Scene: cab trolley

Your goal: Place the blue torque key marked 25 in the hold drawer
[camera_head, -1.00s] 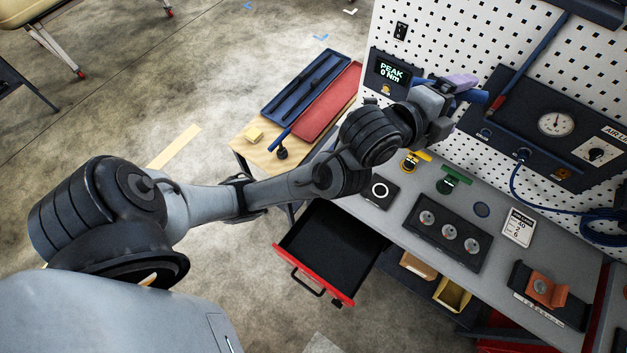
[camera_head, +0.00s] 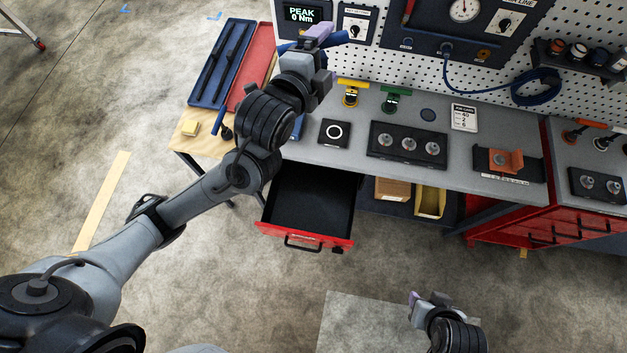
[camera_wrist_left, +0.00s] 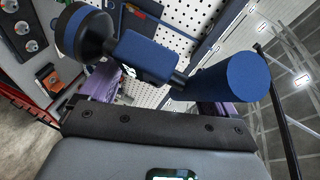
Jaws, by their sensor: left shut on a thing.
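My left gripper (camera_head: 318,40) is shut on a blue torque key (camera_head: 338,37), held up in front of the pegboard. In the left wrist view the key (camera_wrist_left: 148,53) lies across the purple-tipped fingers, with a thick round handle at right and a dark round head at left. Its number cannot be read. A drawer (camera_head: 302,240) with a red front and black inside stands pulled out below the bench, empty, lower than my left gripper. I cannot read a label on it. My right gripper (camera_head: 428,298) is at the bottom right, its purple fingertips apart, empty over the floor.
The grey bench (camera_head: 350,160) carries a yellow key (camera_head: 351,94), a green key (camera_head: 393,99), a black ring pad (camera_head: 335,133) and a socket tray (camera_head: 408,145). Another blue-handled tool (camera_head: 219,121) is on the wooden top at left. A peak display (camera_head: 301,13) stands behind the gripper.

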